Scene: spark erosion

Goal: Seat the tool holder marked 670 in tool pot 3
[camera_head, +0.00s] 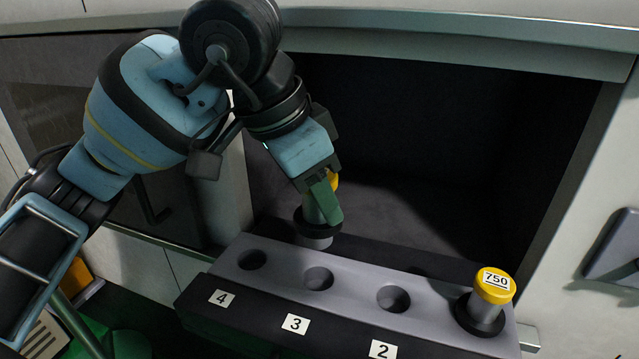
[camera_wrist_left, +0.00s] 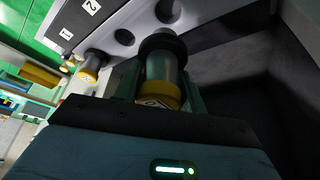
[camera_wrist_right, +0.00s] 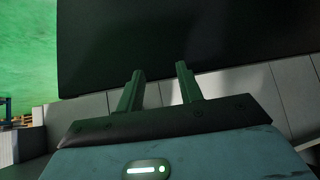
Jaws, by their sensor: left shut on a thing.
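My left gripper (camera_head: 324,204) is shut on a tool holder (camera_head: 315,240) with a yellow cap, a grey body and a black flange. In the left wrist view the holder (camera_wrist_left: 162,66) sits between the fingers, its cap label unreadable. The holder is roughly upright at the back side of the rack (camera_head: 355,268), its lower end near the rack top behind pots 4 and 3; I cannot tell its exact height. Tool pot 3 (camera_head: 318,278) is an empty round hole above the "3" label (camera_head: 295,324). My right gripper (camera_wrist_right: 160,88) is open and empty.
Pot 4 (camera_head: 252,260) and pot 2 (camera_head: 393,298) are empty. A yellow-capped holder marked 750 (camera_head: 493,287) stands at the rack's right end. The dark machine opening (camera_head: 430,130) lies behind the rack. A dark panel (camera_wrist_right: 190,40) is ahead of my right gripper.

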